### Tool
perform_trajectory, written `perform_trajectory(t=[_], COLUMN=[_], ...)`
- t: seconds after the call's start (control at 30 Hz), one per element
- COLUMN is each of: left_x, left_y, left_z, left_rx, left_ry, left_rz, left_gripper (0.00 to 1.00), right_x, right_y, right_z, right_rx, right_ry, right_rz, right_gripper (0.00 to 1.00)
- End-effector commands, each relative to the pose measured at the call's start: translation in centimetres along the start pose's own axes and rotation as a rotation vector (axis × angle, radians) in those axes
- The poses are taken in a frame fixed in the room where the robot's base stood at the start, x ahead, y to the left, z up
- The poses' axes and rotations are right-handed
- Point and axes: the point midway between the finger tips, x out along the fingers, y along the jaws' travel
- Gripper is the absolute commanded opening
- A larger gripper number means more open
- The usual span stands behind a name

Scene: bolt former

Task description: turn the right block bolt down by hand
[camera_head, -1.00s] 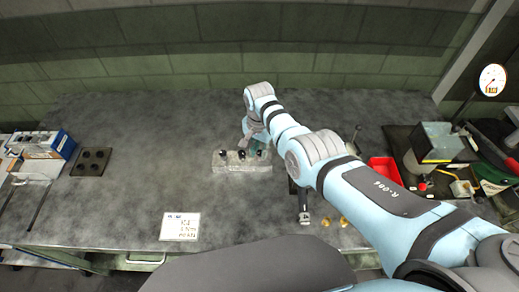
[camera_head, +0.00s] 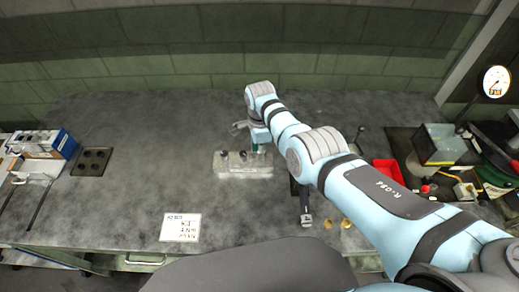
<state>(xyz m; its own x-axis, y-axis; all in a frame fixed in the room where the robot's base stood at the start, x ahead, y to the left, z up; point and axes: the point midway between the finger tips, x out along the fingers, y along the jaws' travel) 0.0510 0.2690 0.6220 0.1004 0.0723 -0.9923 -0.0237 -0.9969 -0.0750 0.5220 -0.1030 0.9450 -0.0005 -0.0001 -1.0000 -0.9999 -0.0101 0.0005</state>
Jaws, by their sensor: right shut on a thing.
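A pale grey block (camera_head: 240,171) lies on the table near the middle of the view. Two dark bolt heads stand on its top, the left bolt (camera_head: 223,154) and the middle bolt (camera_head: 243,155). My right gripper (camera_head: 261,148) points down over the block's right end. It is shut on the right block bolt, which the gripper mostly hides. My left gripper is out of view.
A black plate with holes (camera_head: 92,161) and a blue-white box (camera_head: 45,143) are at the left. A white card (camera_head: 180,227) lies in front. A wrench-like tool (camera_head: 305,205), brass pieces (camera_head: 337,224) and a red tray (camera_head: 387,172) are at the right.

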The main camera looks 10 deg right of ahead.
Motion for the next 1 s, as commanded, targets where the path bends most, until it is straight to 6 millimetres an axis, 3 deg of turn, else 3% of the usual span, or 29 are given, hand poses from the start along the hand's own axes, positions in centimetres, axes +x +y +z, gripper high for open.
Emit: perform_trajectory(t=[0.63,0.67,0.77,1.0], left_x=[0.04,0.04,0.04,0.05], left_y=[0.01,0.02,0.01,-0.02], left_z=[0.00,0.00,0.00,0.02], left_rx=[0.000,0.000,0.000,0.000], left_ry=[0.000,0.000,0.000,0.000], left_rz=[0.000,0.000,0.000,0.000], left_gripper=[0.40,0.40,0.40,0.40], right_x=[-0.12,-0.12,-0.10,-0.06], right_y=[-0.18,-0.18,-0.15,-0.10], right_z=[-0.21,-0.22,-0.16,-0.04], right_rx=[0.057,0.057,0.056,0.054], right_ry=[0.004,0.005,0.004,0.002], right_rz=[-0.004,-0.004,-0.003,-0.002], right_gripper=[0.00,0.24,0.40,0.40])
